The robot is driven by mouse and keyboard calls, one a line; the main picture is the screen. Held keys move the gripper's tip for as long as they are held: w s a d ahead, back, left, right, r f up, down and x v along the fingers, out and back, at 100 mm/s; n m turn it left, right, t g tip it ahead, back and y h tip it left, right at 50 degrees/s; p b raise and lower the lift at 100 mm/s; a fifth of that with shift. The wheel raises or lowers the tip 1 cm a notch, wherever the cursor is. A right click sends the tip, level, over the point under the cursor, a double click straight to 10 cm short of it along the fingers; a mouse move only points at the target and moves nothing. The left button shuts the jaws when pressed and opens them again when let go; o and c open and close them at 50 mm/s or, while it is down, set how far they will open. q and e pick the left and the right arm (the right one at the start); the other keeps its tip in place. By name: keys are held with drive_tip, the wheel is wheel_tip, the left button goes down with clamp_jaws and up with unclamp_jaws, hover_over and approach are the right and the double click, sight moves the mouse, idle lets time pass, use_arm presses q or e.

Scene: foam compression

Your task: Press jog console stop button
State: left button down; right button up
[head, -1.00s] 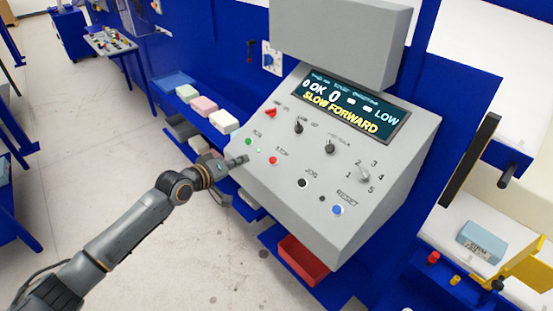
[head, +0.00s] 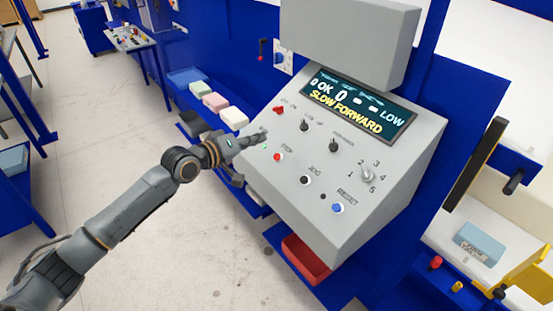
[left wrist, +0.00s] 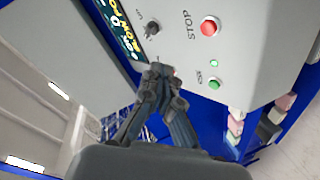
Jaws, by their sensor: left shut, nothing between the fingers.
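The grey jog console (head: 330,222) fills the centre of the head view, with a sloped panel. Its red stop button (head: 277,157) sits on the left part of the panel. In the left wrist view the red button (left wrist: 209,27) shows beside the word STOP. My left gripper (head: 262,133) is shut and empty, at the panel's left edge, up and left of the stop button and apart from it. In the left wrist view its fingertips (left wrist: 160,72) lie below and left of the button. My right gripper is not in view.
Near the stop button are a green button (left wrist: 215,84), a red switch (head: 279,110), black knobs (head: 334,145), a black jog button (head: 305,180) and a blue button (head: 337,208). The display (head: 357,101) reads SLOW FORWARD. Foam blocks (head: 234,117) lie left of the console. A red bin (head: 306,260) is below.

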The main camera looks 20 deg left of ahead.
sight(277, 157)
use_arm(q)
drive_tip(key=f+b, duration=0.1)
drive_tip(key=w+d+f+b, duration=0.1)
drive_tip(key=f, duration=0.1)
drive_tip(key=w+f+b, duration=0.1)
drive_tip(key=b, duration=0.1)
drive_tip(key=shift+w+d+f, duration=0.1)
drive_tip(key=shift+d+f, duration=0.2)
drive_tip(key=shift+f, duration=0.1)
drive_tip(key=shift+w+d+f+b, duration=0.4)
drive_tip(key=shift+w+f+b, duration=0.05)
drive_tip(key=shift+f, duration=0.45)
idle(0.4)
drive_tip(key=shift+w+d+f, duration=0.15)
drive_tip(key=shift+w+f, duration=0.05)
drive_tip(key=shift+w+d+f+b, duration=0.1)
drive_tip(key=shift+w+f+b, duration=0.05)
drive_tip(key=shift+f+b, duration=0.35)
idle(0.6)
drive_tip(key=shift+r, duration=0.15)
drive_tip(key=shift+s+a+r+p, duration=0.2)
drive_tip(key=shift+s+r+p, duration=0.15)
drive_tip(key=shift+r+p, duration=0.4)
